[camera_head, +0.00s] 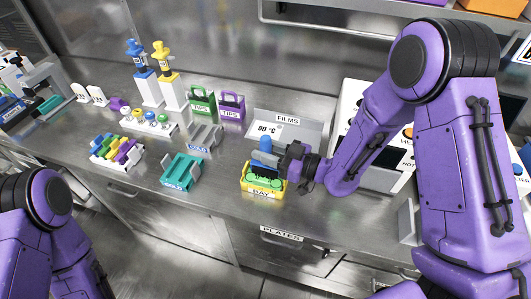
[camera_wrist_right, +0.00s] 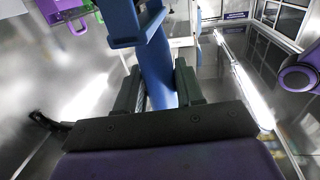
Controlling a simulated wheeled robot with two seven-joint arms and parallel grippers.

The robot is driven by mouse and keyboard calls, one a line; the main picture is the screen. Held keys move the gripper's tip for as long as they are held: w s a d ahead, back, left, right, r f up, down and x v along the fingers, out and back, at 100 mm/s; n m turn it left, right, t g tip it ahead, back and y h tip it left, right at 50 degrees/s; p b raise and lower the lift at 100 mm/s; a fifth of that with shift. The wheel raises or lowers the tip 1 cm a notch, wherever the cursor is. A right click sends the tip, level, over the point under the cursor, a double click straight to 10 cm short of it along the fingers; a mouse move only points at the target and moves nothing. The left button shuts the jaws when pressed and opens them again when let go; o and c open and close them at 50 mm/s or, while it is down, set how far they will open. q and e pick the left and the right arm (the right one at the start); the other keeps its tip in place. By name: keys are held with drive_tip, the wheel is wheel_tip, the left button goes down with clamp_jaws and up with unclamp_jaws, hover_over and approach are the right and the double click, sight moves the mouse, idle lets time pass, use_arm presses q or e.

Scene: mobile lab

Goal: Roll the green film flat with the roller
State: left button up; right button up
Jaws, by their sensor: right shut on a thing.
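My right gripper (camera_head: 283,158) is shut on the blue roller (camera_head: 265,145), just above the back of a yellow block labelled BAY (camera_head: 262,193). In the right wrist view the fingers (camera_wrist_right: 160,92) clasp the roller's blue handle (camera_wrist_right: 155,55). Green film (camera_head: 262,181) shows on top of the yellow block, with rounded green shapes along it. I cannot tell whether the roller touches the film. My left arm shows at the lower left, but its gripper is out of view.
A tray labelled FILMS (camera_head: 309,133) is at the back, beside a white machine (camera_head: 352,98). The bench's front edge is close below the block.

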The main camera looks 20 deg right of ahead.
idle(0.3)
drive_tip(key=shift+w+d, duration=0.4)
drive_tip(key=shift+w, duration=0.2)
drive_tip(key=shift+w+d, duration=0.35)
drive_tip(key=shift+w, duration=0.15)
drive_tip(key=shift+s, duration=0.1)
drive_tip(key=shift+s+a, duration=0.4)
drive_tip(key=shift+s, duration=0.05)
drive_tip(key=shift+s+a, duration=0.4)
drive_tip(key=shift+s, duration=0.2)
